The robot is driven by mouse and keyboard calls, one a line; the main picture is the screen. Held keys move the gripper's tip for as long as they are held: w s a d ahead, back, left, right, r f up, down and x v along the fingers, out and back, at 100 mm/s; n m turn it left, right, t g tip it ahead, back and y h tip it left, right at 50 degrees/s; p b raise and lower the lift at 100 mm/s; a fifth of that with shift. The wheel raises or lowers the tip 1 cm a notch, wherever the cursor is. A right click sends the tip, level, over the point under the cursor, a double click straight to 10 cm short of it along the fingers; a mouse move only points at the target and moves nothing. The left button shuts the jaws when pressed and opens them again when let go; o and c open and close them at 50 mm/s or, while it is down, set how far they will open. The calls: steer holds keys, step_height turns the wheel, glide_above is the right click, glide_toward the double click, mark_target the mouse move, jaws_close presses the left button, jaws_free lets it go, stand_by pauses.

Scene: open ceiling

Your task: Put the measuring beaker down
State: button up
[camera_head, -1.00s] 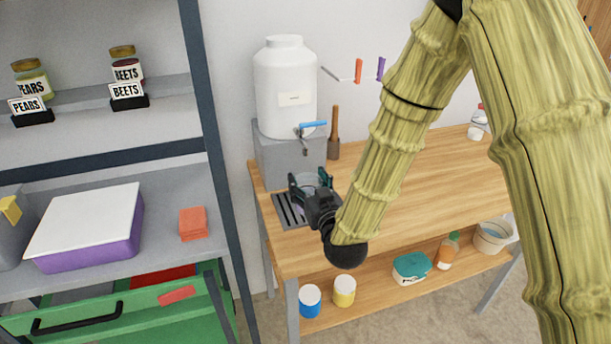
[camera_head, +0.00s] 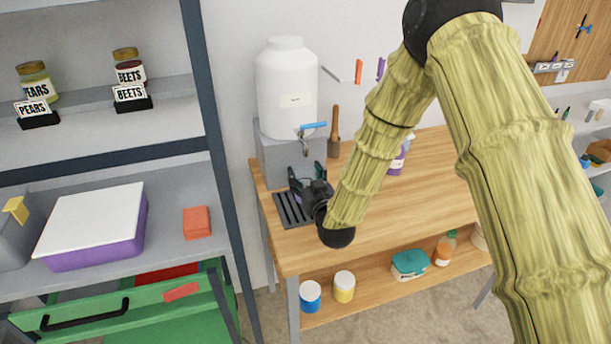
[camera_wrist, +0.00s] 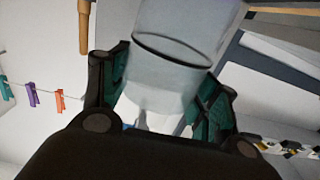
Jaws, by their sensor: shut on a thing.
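The measuring beaker (camera_wrist: 190,75) is a clear, see-through vessel between the two fingers of my gripper in the wrist view. Its dark rim line shows across the upper middle of that view. My gripper (camera_wrist: 163,88) is shut on it, one dark finger with a green pad on each side. In the head view my gripper (camera_head: 310,174) is low in front of the grey dispenser stand, above or beside the slotted drip tray (camera_head: 281,211). The beaker cannot be made out in the head view. Whether its base touches anything is hidden.
A white dispenser tank (camera_head: 285,85) with a blue-handled tap (camera_head: 312,126) stands just behind my gripper. A purple-labelled bottle (camera_head: 397,163) is partly behind my arm. The wooden table (camera_head: 425,190) has bare room to the right.

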steer(key=shift+f, duration=0.35)
steer(key=shift+f, duration=0.2)
steer(key=o, duration=1)
steer(key=shift+r, duration=0.1)
steer(key=shift+o, duration=0.2)
steer(key=shift+r, duration=0.2)
steer(key=b+v, duration=0.2)
steer(key=v, duration=1)
steer(key=shift+f+b, duration=0.1)
steer(key=shift+b, duration=0.3)
